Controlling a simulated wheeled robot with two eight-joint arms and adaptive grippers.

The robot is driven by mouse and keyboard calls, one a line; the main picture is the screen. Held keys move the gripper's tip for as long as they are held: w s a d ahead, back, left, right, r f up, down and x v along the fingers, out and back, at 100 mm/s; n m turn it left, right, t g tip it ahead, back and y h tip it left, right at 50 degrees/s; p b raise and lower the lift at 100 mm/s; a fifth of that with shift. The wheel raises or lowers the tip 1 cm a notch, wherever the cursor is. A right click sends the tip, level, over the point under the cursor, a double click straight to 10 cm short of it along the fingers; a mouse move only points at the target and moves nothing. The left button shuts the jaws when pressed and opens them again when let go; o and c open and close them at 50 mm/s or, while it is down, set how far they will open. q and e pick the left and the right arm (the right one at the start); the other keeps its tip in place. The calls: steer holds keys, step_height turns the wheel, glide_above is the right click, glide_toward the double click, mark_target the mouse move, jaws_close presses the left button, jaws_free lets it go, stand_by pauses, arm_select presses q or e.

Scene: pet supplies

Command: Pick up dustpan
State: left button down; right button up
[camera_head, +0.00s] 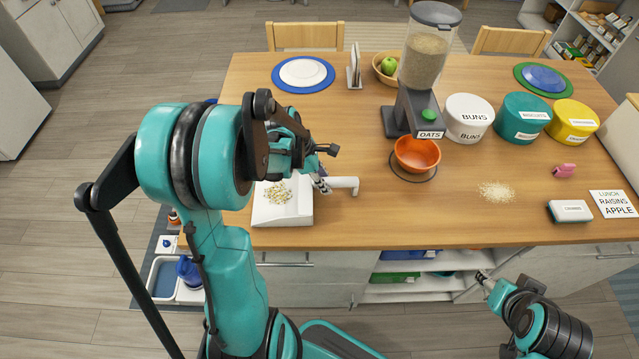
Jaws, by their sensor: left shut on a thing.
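The white dustpan (282,213) is at the front left of the wooden table, with a heap of pale crumbs (278,193) in its pan. Its white handle (346,183) points right. My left gripper (322,181) is shut on the dustpan at the handle; my arm hides part of the pan's back and left side. I cannot tell whether the pan touches the table or is slightly above it. My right gripper (483,279) is low in front of the table, away from the dustpan; its fingers are too small to judge.
An orange bowl (417,154) stands under the oats dispenser (424,60). Loose oats (496,191) lie on the table, with a white sponge-like block (570,212) to their right. Several canisters stand at the back right. The table's front middle is clear.

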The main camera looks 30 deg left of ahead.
arm_select(q)
step_height(320, 180, up, 4)
steer(key=shift+r+p, duration=0.2)
steer(key=shift+p, duration=0.55)
steer(key=s+d+r+p, duration=0.3)
steer(key=s+d+r, duration=0.3)
steer(key=d, duration=0.3)
steer(key=shift+s, duration=0.8)
steer(key=shift+r, duration=0.1)
